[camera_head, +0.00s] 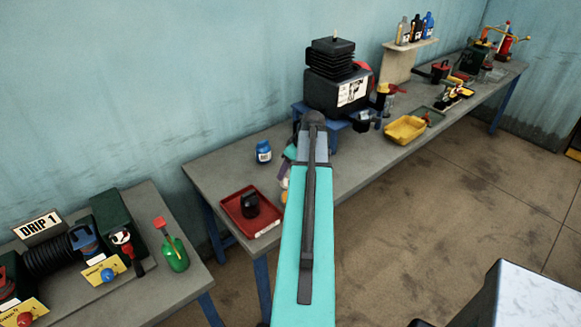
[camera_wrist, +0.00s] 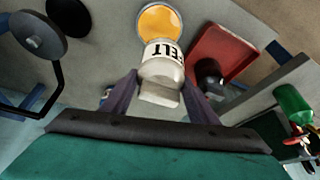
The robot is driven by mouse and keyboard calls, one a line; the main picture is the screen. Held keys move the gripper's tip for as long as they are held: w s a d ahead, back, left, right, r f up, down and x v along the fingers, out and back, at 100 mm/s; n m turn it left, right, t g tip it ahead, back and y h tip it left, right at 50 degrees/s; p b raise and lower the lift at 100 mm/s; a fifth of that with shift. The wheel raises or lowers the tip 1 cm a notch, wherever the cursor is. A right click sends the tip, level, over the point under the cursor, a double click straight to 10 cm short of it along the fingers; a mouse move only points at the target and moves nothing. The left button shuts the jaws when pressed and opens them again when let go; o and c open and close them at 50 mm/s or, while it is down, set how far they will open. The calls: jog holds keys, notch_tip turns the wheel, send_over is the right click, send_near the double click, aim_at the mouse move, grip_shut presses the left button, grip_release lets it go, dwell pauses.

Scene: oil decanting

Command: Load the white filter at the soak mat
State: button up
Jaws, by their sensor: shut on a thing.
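The white filter (camera_wrist: 162,72) is a pale cylinder with "ELT" readable on its side and an orange round end. In the wrist view, it sits between the two fingers of my gripper (camera_wrist: 158,92), which is shut on it. In the head view, my arm hides most of the gripper; a small white and orange part of the filter (camera_head: 284,184) shows left of the arm, right of the red tray (camera_head: 232,206). The red tray also shows in the wrist view (camera_wrist: 226,40). I cannot tell which surface is the soak mat.
A black pot (camera_head: 250,203) stands in the red tray, with a blue jar (camera_head: 263,151) behind. A black machine (camera_head: 336,92) stands beyond my gripper, and a yellow tray (camera_head: 404,130) is farther right. A green can (camera_head: 175,254) stands on the left bench.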

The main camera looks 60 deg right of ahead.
jog(key=shift+s+d+f, duration=0.25)
jog(key=shift+s+d, duration=0.35)
jog(key=shift+f, duration=0.1)
jog(key=shift+f+b, duration=1.15)
jog(key=shift+f, duration=1.75)
jog(key=shift+f+b, duration=0.35)
jog(key=shift+f, duration=0.15)
jog(key=shift+f, duration=0.15)
dwell(1.6)
jog(key=shift+r+p, duration=1.3)
jog(key=shift+r, duration=2.3)
